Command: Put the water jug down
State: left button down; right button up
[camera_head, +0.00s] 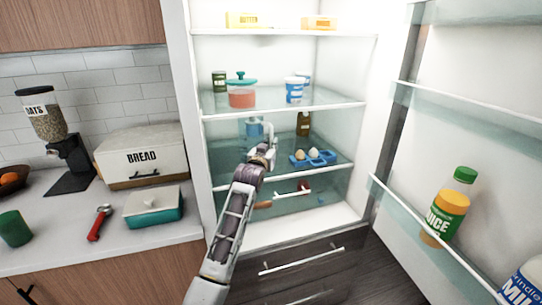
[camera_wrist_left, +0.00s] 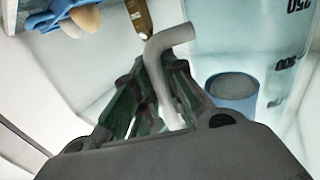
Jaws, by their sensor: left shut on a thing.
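The water jug (camera_head: 252,128) is a pale, see-through blue vessel inside the open fridge, at the left of the middle glass shelf. My left gripper (camera_head: 266,152) reaches in from the front and is shut on the jug's whitish handle. In the left wrist view the handle (camera_wrist_left: 170,62) lies between the fingers (camera_wrist_left: 163,112). The clear jug body (camera_wrist_left: 235,40) with dark volume marks is on the right there. Whether the jug's base touches the shelf cannot be told. My right gripper is not in view.
A blue egg tray (camera_head: 318,159) is right of my gripper on the middle shelf (camera_head: 340,170). A brown bottle (camera_head: 304,123) stands behind. The upper shelf (camera_head: 335,103) holds a red pot (camera_head: 242,96) and containers. The open door (camera_head: 400,160) is on the right.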

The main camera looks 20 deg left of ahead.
pick_arm(q)
jog(key=shift+r, duration=0.1)
jog(key=shift+f, duration=1.9)
jog(key=c, duration=1.5)
grip_release()
jog(key=shift+f, duration=0.1)
jog(key=shift+s, duration=0.15)
jog(key=shift+s, duration=5.9)
